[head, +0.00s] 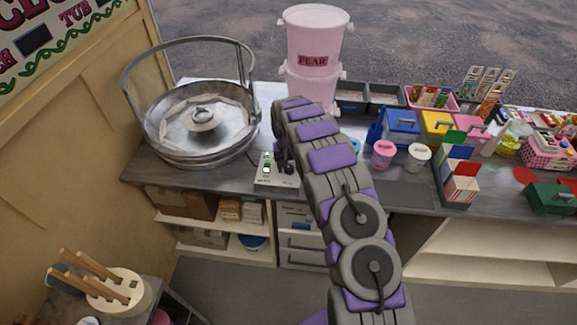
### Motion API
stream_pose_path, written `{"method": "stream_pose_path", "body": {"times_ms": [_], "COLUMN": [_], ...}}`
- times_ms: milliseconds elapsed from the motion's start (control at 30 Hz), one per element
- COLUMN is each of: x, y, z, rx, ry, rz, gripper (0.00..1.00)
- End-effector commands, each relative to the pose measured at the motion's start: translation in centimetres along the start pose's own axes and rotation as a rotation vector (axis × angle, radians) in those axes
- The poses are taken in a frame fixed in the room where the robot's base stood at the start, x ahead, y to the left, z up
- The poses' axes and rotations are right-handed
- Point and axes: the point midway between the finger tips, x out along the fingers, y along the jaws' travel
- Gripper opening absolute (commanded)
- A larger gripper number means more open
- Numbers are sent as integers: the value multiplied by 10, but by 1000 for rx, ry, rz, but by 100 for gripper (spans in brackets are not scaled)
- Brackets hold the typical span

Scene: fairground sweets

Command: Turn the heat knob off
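A small pale control box (265,183) stands on the counter, right of the round metal floss pan (205,117). Small green-and-white switches (266,163) show on its left part. A dark, knob-like shape (289,169) is on its right part; I cannot tell for sure whether it is the heat knob or part of my gripper. My grey and purple arm reaches from the lower right to the box. My gripper (281,153) points down at the right part of the box, very close to it. Its fingertips are too small and too hidden to tell open from shut or whether they touch.
The grey counter (395,190) runs to the right. Pink stacked buckets (315,45) stand behind my arm. To the right are coloured boxes (402,122), small tubs (383,153) and a green box (551,197). A stool-like piece with wooden pegs (120,290) is at the lower left.

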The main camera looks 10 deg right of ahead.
Motion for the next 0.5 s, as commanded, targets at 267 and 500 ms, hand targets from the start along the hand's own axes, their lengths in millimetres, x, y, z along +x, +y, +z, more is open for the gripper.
{"method": "stream_pose_path", "body": {"times_ms": [267, 500], "x": [1, -20], "y": [0, 0], "z": [1, 1], "rx": [1, 1], "ry": [-4, -3], "rz": [0, 1], "gripper": [65, 65]}}
